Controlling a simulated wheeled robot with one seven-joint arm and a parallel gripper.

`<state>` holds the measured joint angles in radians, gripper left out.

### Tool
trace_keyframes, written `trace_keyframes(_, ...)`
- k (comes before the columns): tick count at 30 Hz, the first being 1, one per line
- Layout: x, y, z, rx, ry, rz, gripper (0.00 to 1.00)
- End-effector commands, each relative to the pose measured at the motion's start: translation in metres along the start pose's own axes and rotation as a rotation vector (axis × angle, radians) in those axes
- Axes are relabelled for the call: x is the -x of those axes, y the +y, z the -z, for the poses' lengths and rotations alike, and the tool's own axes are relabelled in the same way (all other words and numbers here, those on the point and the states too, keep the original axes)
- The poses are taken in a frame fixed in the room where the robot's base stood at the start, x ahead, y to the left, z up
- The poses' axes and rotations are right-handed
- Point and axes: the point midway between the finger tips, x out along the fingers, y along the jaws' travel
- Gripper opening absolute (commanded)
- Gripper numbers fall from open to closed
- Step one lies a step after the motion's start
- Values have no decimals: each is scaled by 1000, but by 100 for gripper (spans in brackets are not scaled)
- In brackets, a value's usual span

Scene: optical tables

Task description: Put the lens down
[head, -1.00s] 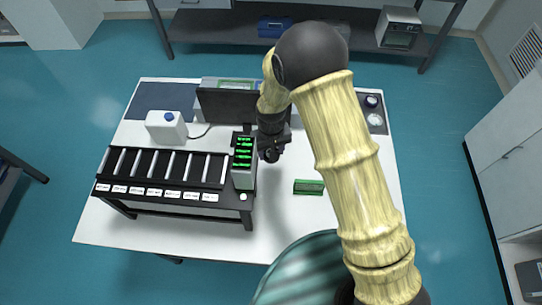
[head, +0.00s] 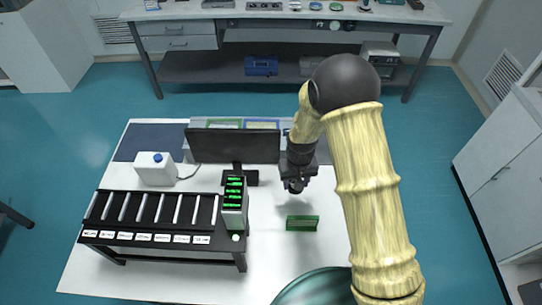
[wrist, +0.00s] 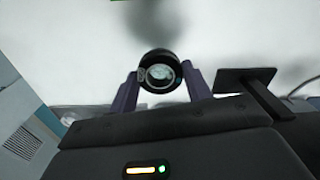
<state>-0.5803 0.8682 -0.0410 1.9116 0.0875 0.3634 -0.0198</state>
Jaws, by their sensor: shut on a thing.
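The lens (wrist: 161,72) is a round black-rimmed piece with clear glass, seen in the wrist view between the two fingers of my gripper (wrist: 160,88). My gripper is shut on it. In the head view my gripper (head: 296,185) hangs over the right part of the white table (head: 300,265), right of the monitor. The lens is a small dark shape at the fingertips there, hard to make out. A soft dark shadow lies on the white surface beyond it in the wrist view, and the lens looks apart from that surface.
A green holder (head: 302,223) stands just below my gripper on the table. A black rack (head: 150,215) with green displays fills the left front. White table is clear around the green holder.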

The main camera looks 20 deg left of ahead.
Motion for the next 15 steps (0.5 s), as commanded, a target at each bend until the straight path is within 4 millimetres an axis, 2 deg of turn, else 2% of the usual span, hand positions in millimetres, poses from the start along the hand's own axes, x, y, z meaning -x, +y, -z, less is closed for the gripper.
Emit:
trace_keyframes(1,-1,28,-2,-55,0,0,22)
trace_keyframes(6,-4,104,-18,-205,0,0,22)
trace_keyframes(12,-6,185,-52,-379,0,0,22)
trace_keyframes(15,-7,212,-68,-443,0,1,22)
